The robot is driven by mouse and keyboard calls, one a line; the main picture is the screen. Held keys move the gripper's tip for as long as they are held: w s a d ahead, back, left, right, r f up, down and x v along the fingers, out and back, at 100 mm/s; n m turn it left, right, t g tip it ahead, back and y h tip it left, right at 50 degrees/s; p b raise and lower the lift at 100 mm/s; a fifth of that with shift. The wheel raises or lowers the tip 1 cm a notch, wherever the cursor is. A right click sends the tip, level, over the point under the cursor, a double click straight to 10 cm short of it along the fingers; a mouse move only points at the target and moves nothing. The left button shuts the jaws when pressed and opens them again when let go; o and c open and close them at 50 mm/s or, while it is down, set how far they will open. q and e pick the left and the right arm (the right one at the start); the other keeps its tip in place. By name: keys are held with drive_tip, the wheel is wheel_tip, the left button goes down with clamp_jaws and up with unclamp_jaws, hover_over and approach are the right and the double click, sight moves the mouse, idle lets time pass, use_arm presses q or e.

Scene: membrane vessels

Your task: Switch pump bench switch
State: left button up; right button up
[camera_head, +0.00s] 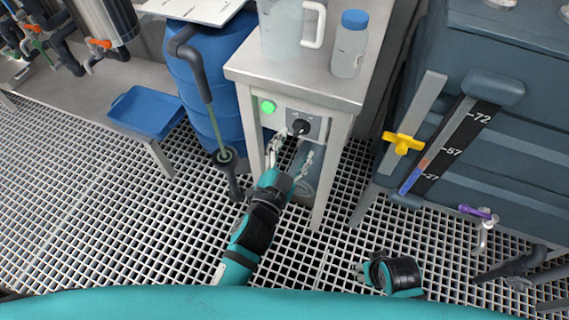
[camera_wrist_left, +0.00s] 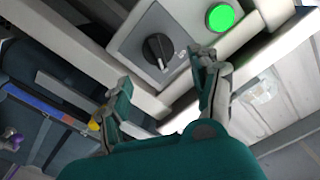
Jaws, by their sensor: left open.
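The pump bench switch is a black rotary knob (camera_head: 301,127) on a grey plate on the front of the small steel bench. In the left wrist view the knob (camera_wrist_left: 158,50) lies ahead of my fingers, its white mark pointing to the lower part of the dial. A lit green button (camera_head: 268,106) sits left of the knob; it also shows in the left wrist view (camera_wrist_left: 220,17). My left gripper (camera_head: 290,155) is open, its fingers apart below and in front of the knob, seemingly not touching it. My right gripper (camera_head: 362,272) is low at the right, its fingers barely visible.
A clear jug (camera_head: 281,30) and a blue-capped bottle (camera_head: 349,45) stand on the bench top (camera_head: 262,72). A blue barrel (camera_head: 205,75) stands left of the bench. A dark tank (camera_head: 500,140) with a yellow valve handle (camera_head: 402,143) stands at the right. The grated floor (camera_head: 90,210) is open at left.

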use_arm(q)
drive_tip(key=v, duration=0.6)
drive_tip(key=shift+s, duration=0.25)
drive_tip(key=shift+a, duration=0.1)
